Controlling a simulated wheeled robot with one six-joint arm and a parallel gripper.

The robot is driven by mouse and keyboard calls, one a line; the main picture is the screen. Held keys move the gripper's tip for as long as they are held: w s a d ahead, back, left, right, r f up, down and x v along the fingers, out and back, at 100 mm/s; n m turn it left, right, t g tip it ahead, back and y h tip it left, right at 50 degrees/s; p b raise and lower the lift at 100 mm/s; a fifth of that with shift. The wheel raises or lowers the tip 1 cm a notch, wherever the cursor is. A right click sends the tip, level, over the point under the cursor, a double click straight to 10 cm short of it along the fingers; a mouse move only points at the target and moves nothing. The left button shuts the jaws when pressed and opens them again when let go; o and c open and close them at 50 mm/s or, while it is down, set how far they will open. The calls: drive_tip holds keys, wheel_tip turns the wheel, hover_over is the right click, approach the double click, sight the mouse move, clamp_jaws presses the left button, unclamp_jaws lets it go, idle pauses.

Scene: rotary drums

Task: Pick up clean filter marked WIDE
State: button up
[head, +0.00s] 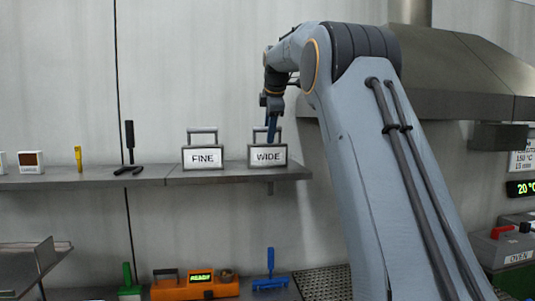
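The clean filter marked WIDE (268,156) stands upright at the right part of the wall shelf, its white label facing me. It has a dark frame and a loop handle on top. The filter appears to rest on the shelf. A like filter marked FINE (203,158) stands just to the left, apart from it.
The wall shelf (150,177) also holds a dark upright tool (129,145), a yellow item (78,157) and a white box (31,162). Below are an orange device reading READY (185,289) and a blue brush (270,275). A grey hood (450,75) hangs at right, above the oven (505,250).

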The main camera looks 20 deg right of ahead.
clamp_jaws()
